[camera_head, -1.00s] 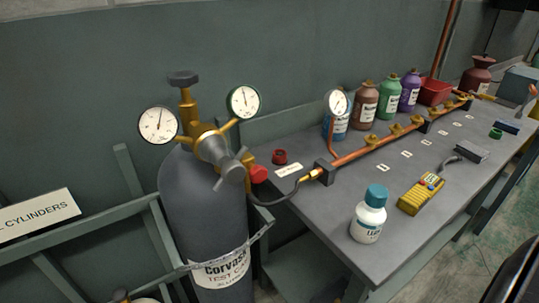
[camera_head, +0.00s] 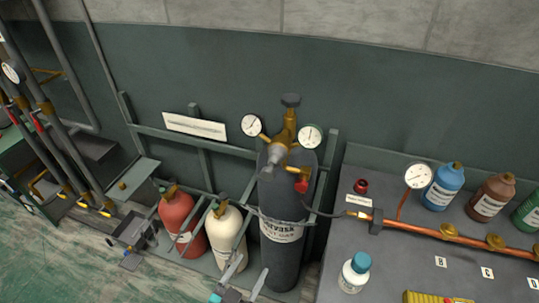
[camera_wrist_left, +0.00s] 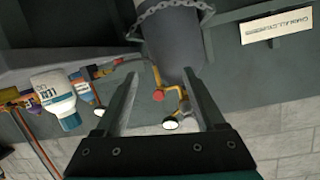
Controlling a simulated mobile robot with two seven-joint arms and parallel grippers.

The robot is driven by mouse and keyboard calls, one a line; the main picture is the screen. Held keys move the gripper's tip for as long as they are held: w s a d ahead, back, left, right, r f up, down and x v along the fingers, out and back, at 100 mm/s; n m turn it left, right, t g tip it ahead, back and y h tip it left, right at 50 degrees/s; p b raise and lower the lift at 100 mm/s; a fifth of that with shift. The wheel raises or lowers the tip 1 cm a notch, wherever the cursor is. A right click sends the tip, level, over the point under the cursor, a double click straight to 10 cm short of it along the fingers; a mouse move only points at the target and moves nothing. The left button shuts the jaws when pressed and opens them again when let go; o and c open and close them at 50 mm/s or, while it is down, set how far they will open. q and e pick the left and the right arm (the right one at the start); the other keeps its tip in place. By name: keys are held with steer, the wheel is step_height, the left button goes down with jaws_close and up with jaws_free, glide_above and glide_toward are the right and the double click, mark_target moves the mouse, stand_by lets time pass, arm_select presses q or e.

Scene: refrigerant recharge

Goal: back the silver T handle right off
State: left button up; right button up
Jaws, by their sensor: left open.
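The silver T handle (camera_head: 268,152) sits on the front of the brass regulator (camera_head: 287,132), on top of the tall dark grey cylinder (camera_head: 282,215). My left gripper (camera_head: 245,272) is low in the head view, below and left of the handle and well apart from it. Its jaws are open and empty, also in the left wrist view (camera_wrist_left: 160,73). There the grey cylinder (camera_wrist_left: 172,38) appears upside down beyond the fingers, with a red knob (camera_wrist_left: 158,95) between them. I cannot make out the T handle there. My right gripper is not in view.
Two gauges (camera_head: 251,125) (camera_head: 311,136) flank the regulator. A chain (camera_head: 285,220) rings the cylinder. A red cylinder (camera_head: 182,222) and a cream one (camera_head: 226,238) stand to the left. The bench (camera_head: 400,262) at right carries a copper pipe (camera_head: 410,230) and a white bottle (camera_head: 354,272).

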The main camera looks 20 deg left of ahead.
mark_target(267, 177)
arm_select(q)
step_height(267, 177, up, 16)
steer(key=w+a+t+y+p, duration=0.1)
steer(key=w+t+p, duration=0.1)
steer(key=t+p, duration=0.15)
steer(key=shift+n, duration=0.4)
steer(key=w, duration=0.9)
steer(key=w+p, duration=0.1)
steer(key=w, duration=0.3)
steer(key=shift+w+d, duration=0.25)
steer(key=shift+w, duration=0.95)
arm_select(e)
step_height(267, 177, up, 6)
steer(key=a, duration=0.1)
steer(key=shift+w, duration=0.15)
arm_select(q)
jaws_close()
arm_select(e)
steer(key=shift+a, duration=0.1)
